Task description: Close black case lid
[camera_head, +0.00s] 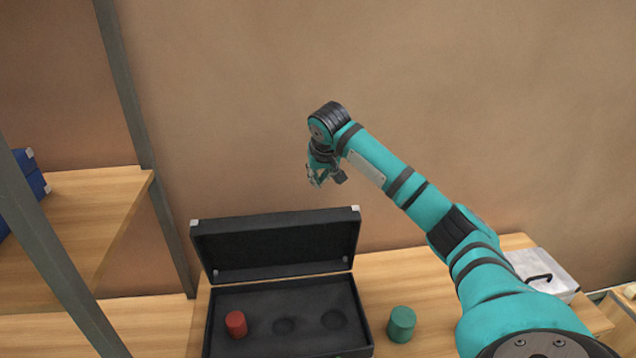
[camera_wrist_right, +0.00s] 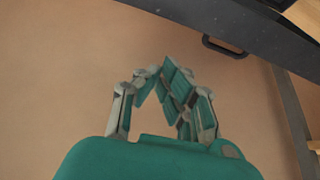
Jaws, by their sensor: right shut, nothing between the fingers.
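The black case (camera_head: 240,344) stands open on the wooden table, its lid (camera_head: 277,244) raised at the back with light corner pieces. Inside, a red cylinder (camera_head: 236,324) sits in the left recess; two other round recesses are empty. My right gripper (camera_head: 317,182) is shut and empty, above and behind the lid, apart from it. In the right wrist view its fingers (camera_wrist_right: 175,95) are in front of the tan wall, and a dark panel with a handle, perhaps the lid (camera_wrist_right: 245,25), crosses the top right. My left gripper is in neither view.
A green cylinder (camera_head: 401,324) stands on the table (camera_head: 434,300) right of the case. A silvery box with a black handle (camera_head: 545,270) is farther right. A shelf with grey posts (camera_head: 140,130) and blue boxes (camera_head: 32,175) is at left.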

